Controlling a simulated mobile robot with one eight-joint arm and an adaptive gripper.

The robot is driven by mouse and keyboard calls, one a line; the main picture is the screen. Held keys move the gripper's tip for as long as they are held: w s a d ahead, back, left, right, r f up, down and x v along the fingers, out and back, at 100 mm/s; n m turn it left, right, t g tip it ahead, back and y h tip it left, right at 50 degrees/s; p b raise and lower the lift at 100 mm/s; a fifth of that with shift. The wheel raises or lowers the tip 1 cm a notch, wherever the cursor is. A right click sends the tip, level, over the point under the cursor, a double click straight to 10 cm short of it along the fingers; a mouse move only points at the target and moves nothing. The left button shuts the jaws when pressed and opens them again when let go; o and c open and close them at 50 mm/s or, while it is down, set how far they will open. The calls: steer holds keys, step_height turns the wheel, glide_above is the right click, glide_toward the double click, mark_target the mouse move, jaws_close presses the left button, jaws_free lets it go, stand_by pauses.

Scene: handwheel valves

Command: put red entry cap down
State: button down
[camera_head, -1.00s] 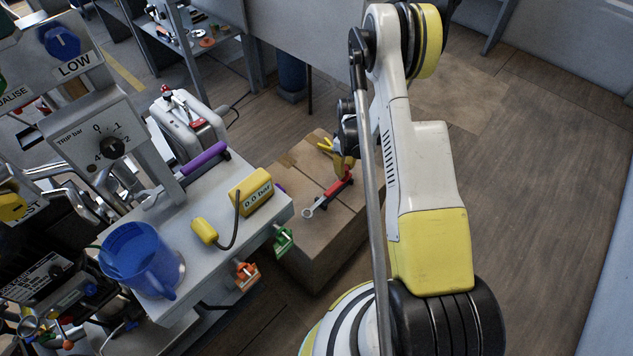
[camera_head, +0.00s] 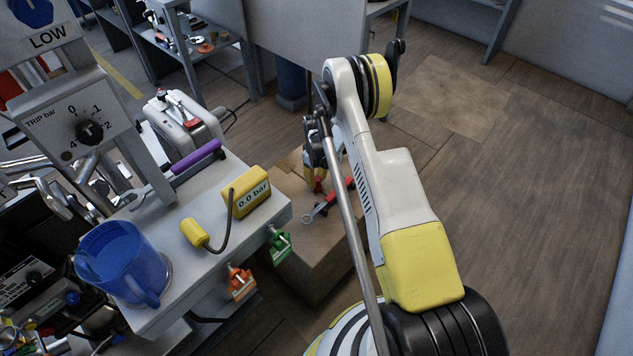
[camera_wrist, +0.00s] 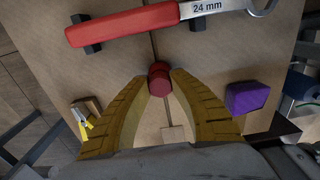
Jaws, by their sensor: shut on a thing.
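My gripper (camera_wrist: 159,82) is shut on the red entry cap (camera_wrist: 158,74), a small round red piece between the yellow fingertips in the wrist view. In the head view my gripper (camera_head: 316,181) points down over the cardboard box (camera_head: 312,254), with a bit of red at its tips. The box top (camera_wrist: 210,70) lies under the cap in the wrist view. I cannot tell whether the cap touches it.
A red-handled 24 mm wrench (camera_wrist: 125,24) lies on black rests just beyond the cap. A purple block (camera_wrist: 247,98) is right of the fingers, a small yellow item (camera_wrist: 84,122) left. A grey bench (camera_head: 205,262) with a blue jug (camera_head: 122,262) stands left of the box.

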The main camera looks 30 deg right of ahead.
steer(key=shift+r, duration=0.1)
steer(key=c, duration=1.2)
jaws_free()
steer(key=shift+c, duration=0.2)
